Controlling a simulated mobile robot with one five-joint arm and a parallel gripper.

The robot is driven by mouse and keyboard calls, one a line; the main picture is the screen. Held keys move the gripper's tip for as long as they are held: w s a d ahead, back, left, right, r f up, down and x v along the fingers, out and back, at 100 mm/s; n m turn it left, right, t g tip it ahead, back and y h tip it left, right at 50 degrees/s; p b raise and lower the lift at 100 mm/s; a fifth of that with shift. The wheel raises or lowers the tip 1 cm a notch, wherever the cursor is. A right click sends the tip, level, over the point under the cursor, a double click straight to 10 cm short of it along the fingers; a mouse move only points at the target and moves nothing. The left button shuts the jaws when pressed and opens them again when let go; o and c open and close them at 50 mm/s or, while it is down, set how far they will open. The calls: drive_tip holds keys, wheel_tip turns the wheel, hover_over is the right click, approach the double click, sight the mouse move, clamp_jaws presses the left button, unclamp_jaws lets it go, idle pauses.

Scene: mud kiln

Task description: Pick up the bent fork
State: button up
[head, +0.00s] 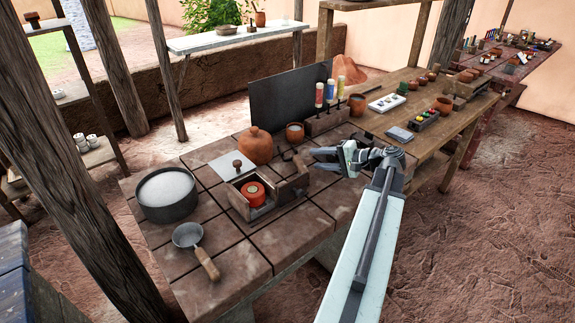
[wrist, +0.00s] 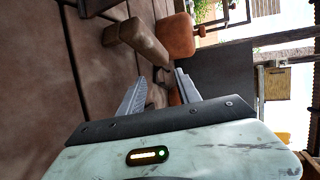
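A small dark bent shape, which looks like the bent fork (head: 289,154), lies on the brick-topped bench between the round clay pot (head: 256,147) and my gripper. It is too small to make out tines. My gripper (head: 323,160) is just right of it in the head view, low over the bench, pointing left. In the wrist view my gripper (wrist: 163,78) has its two fingers apart. Something dark shows low between them, but I cannot tell what it is. The clay pot (wrist: 178,38) also shows beyond the fingers.
An open box (head: 262,206) with a red round piece inside stands in front of the pot. A dark upright panel (head: 286,98), a clay cup (head: 295,132) and a bottle rack (head: 325,121) stand behind.

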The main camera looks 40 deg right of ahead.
sight(300, 157)
drive_tip(key=shift+r+b+x, duration=0.2)
drive_tip(key=shift+b+x, duration=0.9)
drive_tip(key=shift+x, duration=2.85)
clamp_jaws()
